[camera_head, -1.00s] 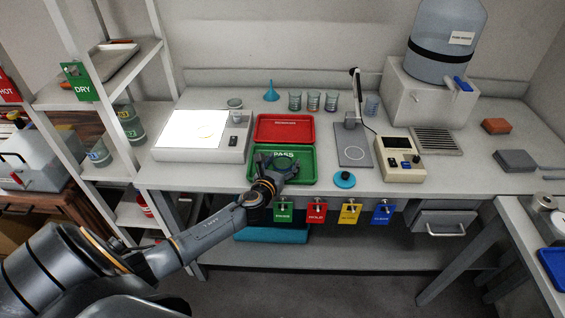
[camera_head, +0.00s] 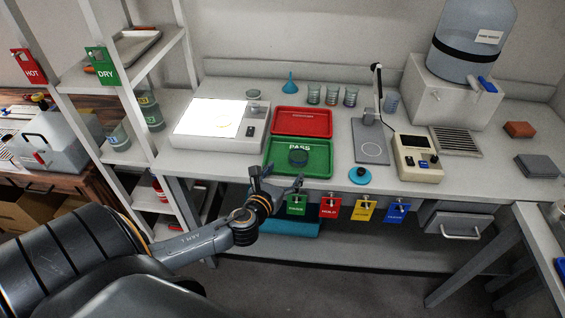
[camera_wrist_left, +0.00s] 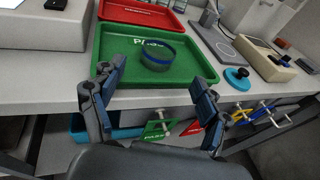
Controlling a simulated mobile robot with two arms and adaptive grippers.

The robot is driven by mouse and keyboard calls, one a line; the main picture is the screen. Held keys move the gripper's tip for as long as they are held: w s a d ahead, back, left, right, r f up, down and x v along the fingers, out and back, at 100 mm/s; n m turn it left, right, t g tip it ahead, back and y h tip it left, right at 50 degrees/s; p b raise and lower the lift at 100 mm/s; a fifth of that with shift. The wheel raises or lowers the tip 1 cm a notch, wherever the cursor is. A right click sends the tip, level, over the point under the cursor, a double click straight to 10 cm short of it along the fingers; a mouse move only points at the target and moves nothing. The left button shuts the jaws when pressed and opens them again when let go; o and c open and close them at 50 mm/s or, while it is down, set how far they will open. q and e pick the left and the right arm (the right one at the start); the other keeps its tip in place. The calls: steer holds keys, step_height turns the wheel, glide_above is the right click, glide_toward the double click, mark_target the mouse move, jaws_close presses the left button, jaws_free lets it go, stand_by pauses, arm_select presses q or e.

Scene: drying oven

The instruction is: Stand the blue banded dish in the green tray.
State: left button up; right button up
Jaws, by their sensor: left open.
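The blue banded dish (camera_head: 298,157) is a clear glass dish with a blue rim band. It stands upright inside the green tray (camera_head: 277,169) on the bench, and both also show in the left wrist view, the dish (camera_wrist_left: 157,59) resting near the middle of the tray (camera_wrist_left: 112,68). My left gripper (camera_head: 278,183) is open and empty in front of the bench's front edge, clear of the dish. In the left wrist view its two fingers (camera_wrist_left: 160,95) are spread wide below the tray. My right gripper is not in view.
A red tray (camera_head: 302,122) lies just behind the green one. A lit white box (camera_head: 212,122) is at its left, and a stand plate (camera_head: 371,150) and a cream meter (camera_head: 418,169) are at its right. Coloured tags (camera_head: 330,207) hang below the bench edge.

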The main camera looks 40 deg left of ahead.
arm_select(q)
steer(key=s+d+f+n+g+h, duration=0.25)
steer(key=d+f+n, duration=0.55)
steer(key=n, duration=0.4)
steer(key=s+d+f+n+g, duration=0.15)
steer(key=s+f+n, duration=0.3)
steer(key=f, duration=0.45)
steer(key=s+f+n+g, duration=0.25)
steer(key=s+f, duration=0.35)
steer(key=f, duration=0.3)
steer(key=s+f+n+g, duration=0.2)
steer(key=s+f+n, duration=0.3)
steer(key=f, duration=0.3)
steer(key=s+d+f+n+g, duration=0.1)
steer(key=s+f, duration=0.3)
steer(key=s, duration=0.4)
steer(key=s+d+f+n+g, duration=0.1)
steer(key=s+f+n+g, duration=0.1)
steer(key=s+f, duration=0.3)
steer(key=s+d+f+n+g+h, duration=0.1)
steer(key=s+f+n, duration=0.3)
steer(key=s, duration=0.8)
steer(key=shift+f+g, duration=0.15)
steer(key=shift+g, duration=0.7)
